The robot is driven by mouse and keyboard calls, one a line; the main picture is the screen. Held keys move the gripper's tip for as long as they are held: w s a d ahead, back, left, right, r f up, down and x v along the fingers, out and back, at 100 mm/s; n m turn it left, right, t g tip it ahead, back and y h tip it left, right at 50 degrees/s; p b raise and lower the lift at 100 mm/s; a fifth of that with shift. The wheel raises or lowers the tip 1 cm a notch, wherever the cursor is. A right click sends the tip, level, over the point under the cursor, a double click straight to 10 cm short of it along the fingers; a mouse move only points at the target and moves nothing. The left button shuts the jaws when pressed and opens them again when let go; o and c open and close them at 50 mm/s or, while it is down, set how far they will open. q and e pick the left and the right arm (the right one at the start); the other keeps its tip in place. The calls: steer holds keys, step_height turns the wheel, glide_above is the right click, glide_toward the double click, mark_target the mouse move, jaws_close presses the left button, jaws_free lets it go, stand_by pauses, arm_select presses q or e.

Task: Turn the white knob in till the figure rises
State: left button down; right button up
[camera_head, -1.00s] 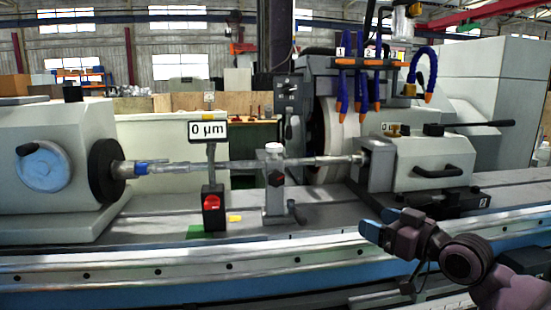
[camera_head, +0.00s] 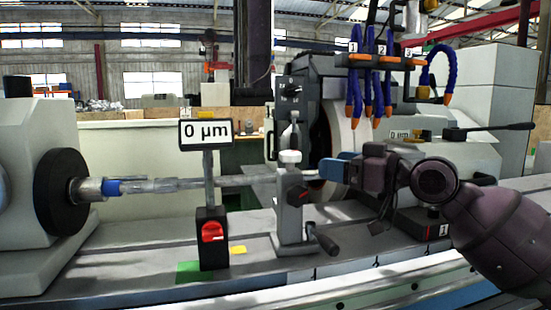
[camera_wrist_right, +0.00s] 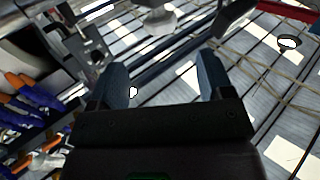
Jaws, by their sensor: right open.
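The white knob (camera_head: 290,157) sits on top of a grey upright rest that stands under the long shaft. The figure sign (camera_head: 206,134) reads "0 µm" on a post left of the knob. My right gripper (camera_head: 335,169) is just right of the knob in the head view, about level with it and apart from it in the picture. Its blue fingers also show in the right wrist view (camera_wrist_right: 163,80), spread with nothing clearly held between them. I cannot make out the knob for certain in the wrist view. My left gripper is not in view.
The shaft (camera_head: 155,186) runs from the black chuck (camera_head: 62,191) behind the rest. A black-handled lever (camera_head: 321,238) sticks out low on the rest. Blue coolant hoses (camera_head: 369,85) hang above my right gripper. The bed in front is mostly clear.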

mark_target(299, 158)
steer(key=b+x, duration=0.1)
steer(key=x, duration=0.9)
steer(key=shift+w+a, duration=0.2)
steer(key=shift+a, duration=0.05)
steer(key=shift+w+a+r, duration=0.15)
steer(key=shift+a, duration=0.1)
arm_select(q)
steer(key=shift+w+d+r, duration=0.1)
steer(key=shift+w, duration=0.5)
arm_select(e)
steer(key=shift+c, duration=0.2)
